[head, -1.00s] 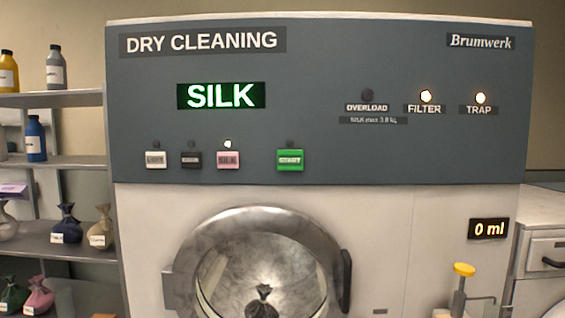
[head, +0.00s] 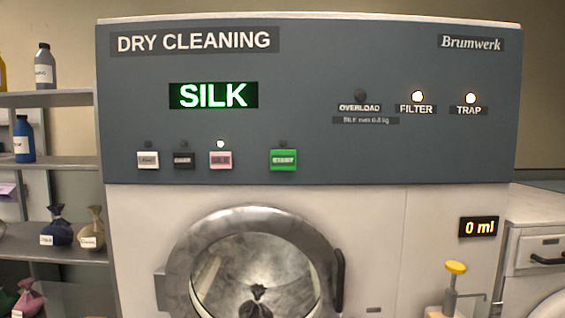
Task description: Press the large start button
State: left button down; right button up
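The green start button (head: 283,160) is on the grey front panel of the dry cleaning machine (head: 330,60), right of the three smaller program buttons. The small lamp above the start button is dark. The lamp above the pink button (head: 220,160) is lit. Neither of my grippers is in view.
The filter (head: 417,97) and trap (head: 470,98) lamps are lit; overload is dark. A yellow-topped pump (head: 455,268) stands at lower right. Shelves (head: 60,165) hold bottles and bags at left.

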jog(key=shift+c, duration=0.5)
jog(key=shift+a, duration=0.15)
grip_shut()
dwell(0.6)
